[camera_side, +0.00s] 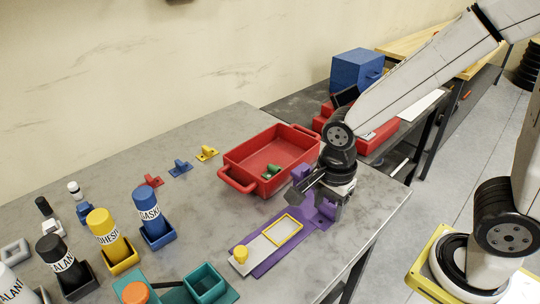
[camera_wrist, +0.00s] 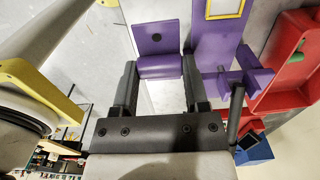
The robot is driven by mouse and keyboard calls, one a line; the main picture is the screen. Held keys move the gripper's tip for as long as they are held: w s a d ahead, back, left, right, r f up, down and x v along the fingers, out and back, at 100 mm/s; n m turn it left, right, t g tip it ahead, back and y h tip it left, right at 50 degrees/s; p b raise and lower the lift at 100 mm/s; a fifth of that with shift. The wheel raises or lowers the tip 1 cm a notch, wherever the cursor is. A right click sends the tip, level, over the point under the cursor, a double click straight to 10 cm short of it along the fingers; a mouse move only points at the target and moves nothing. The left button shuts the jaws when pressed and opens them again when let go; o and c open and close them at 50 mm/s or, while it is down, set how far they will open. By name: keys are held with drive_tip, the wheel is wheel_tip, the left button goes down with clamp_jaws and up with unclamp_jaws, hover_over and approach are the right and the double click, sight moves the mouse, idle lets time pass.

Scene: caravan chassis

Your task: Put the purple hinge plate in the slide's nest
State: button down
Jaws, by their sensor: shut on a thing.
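The purple hinge plate (camera_wrist: 157,38) is a flat plate with a hole and a thick rounded barrel along one edge. My gripper (camera_wrist: 160,68) is shut on the barrel, one finger at each end, with the flat part jutting beyond the fingertips. In the side view my gripper (camera_side: 322,203) is over the right end of the purple slide base (camera_side: 264,268) and partly hides the held plate. The slide's nest (camera_side: 284,230) is a yellow-outlined rectangle on the grey slide, left of my gripper; its outline also shows at the wrist view's top edge (camera_wrist: 225,15). The nest looks empty.
A red bin (camera_side: 245,163) with green pieces stands just behind the slide. A yellow knob (camera_side: 240,254) stands at the slide's left end. Teal boxes (camera_side: 206,282) and bottles in holders (camera_side: 153,217) stand to the left. The table's right edge is close to my gripper.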

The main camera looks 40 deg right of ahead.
drive_tip(key=w+a+f, duration=0.1)
drive_tip(key=w+f, duration=0.2)
drive_tip(key=w, duration=0.3)
hover_over(283, 230)
drive_tip(key=shift+s+f, duration=0.2)
drive_tip(key=shift+f, duration=2.15)
drive_tip(key=shift+w+f, duration=0.3)
drive_tip(key=shift+f, duration=1.55)
drive_tip(key=shift+f, duration=0.15)
drive_tip(key=shift+c, duration=0.5)
unclamp_jaws()
